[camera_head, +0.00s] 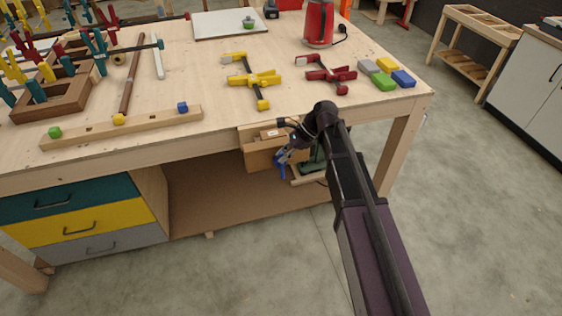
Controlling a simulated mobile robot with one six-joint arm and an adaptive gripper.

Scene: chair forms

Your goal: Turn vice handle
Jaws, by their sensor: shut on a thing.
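A wooden vice (262,152) is mounted on the front edge of the workbench, right of the middle. Its pale wooden jaw hangs below the bench top. My arm reaches in from the lower right, and my gripper (286,154) is at the right front of the vice, just below the bench edge. The gripper is shut on the vice handle; its small blue and dark parts overlap there. The handle itself is mostly hidden by the gripper, so its angle cannot be told.
Drawers (75,228) stand at lower left. A green object (314,162) sits behind my wrist.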

